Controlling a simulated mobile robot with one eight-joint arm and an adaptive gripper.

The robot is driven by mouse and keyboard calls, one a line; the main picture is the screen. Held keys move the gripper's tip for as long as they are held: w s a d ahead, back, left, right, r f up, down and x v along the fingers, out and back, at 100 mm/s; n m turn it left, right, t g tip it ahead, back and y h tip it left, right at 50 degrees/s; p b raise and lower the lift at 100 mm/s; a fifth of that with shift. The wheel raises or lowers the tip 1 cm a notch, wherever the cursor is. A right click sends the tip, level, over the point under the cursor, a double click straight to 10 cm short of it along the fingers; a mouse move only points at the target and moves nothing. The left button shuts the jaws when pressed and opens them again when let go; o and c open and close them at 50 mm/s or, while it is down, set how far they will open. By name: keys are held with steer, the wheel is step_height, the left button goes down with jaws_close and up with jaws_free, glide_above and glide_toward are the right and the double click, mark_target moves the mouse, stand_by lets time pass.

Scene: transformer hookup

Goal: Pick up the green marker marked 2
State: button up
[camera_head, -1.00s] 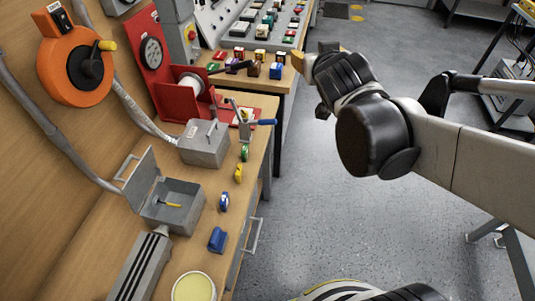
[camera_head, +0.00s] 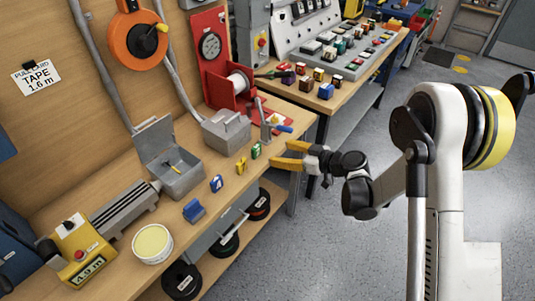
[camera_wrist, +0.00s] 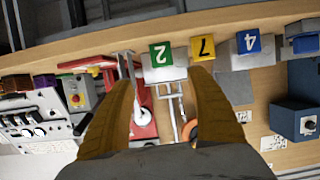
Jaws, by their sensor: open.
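The green marker (camera_head: 256,151) stands on the wooden bench near its front edge; in the wrist view the green marker (camera_wrist: 160,54) shows a white 2. A yellow marker (camera_head: 241,166) marked 7 (camera_wrist: 203,47) stands beside it, then a blue marker (camera_head: 217,183) marked 4 (camera_wrist: 249,41). My gripper (camera_head: 284,155) has yellow fingers and is open and empty, just off the bench edge, to the right of the green marker. In the wrist view the green marker lies ahead, between the spread fingers (camera_wrist: 162,88), not touching them.
Farther along are a red reel stand (camera_head: 227,92) and several small blocks. A blue block (camera_head: 194,211) and round tub (camera_head: 153,244) stand nearer. Open floor lies right of the bench.

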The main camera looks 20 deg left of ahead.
mark_target(258, 150)
steer(key=shift+g, duration=0.3)
steer(key=a+f, duration=0.1)
steer(key=a, duration=0.1)
steer(key=w+a+f+b, duration=0.1)
steer(key=a+f, duration=0.2)
steer(key=shift+w+a+b, duration=0.15)
steer(key=shift+a+b, duration=0.15)
steer(key=x, duration=0.1)
steer(key=b+x, duration=0.1)
steer(key=x, duration=0.1)
steer(key=b+x, duration=0.1)
steer(key=x, duration=0.1)
steer(key=shift+w+a+r, duration=0.1)
steer(key=shift+w+r, duration=0.25)
steer(key=shift+r, duration=0.05)
steer(key=shift+c, duration=0.2)
steer(key=c, duration=1)
